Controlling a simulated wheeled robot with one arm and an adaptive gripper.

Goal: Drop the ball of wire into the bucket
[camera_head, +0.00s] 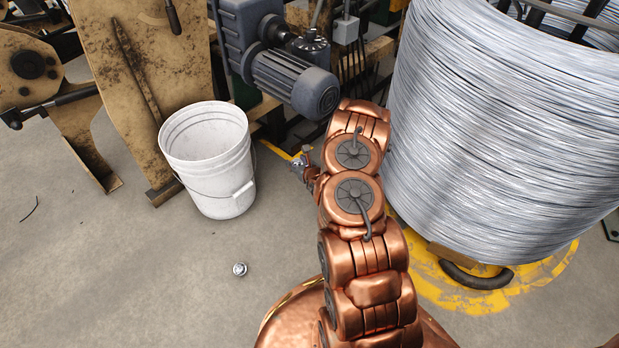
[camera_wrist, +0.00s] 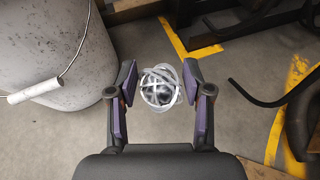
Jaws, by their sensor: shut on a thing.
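The white bucket (camera_head: 208,160) stands upright on the floor, left of my gripper (camera_head: 302,164) in the head view. Its mouth is open at the top, and a wire handle with a white grip hangs down its side. Its wall fills the left of the wrist view (camera_wrist: 40,45). My gripper (camera_wrist: 160,88) is shut on a silvery ball of wire (camera_wrist: 158,90) between its fingers. This ball is small and partly hidden in the head view (camera_head: 297,166). The held ball is outside the bucket, to its right. A second small silvery ball (camera_head: 240,269) lies on the floor in front of the bucket.
A large coil of silver wire (camera_head: 480,130) stands at the right on a yellow-marked floor area. A grey motor (camera_head: 290,80) and worn tan machine panels (camera_head: 150,80) stand behind the bucket. A dark curved bar (camera_wrist: 265,100) lies right of my gripper. The floor at front left is mostly clear.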

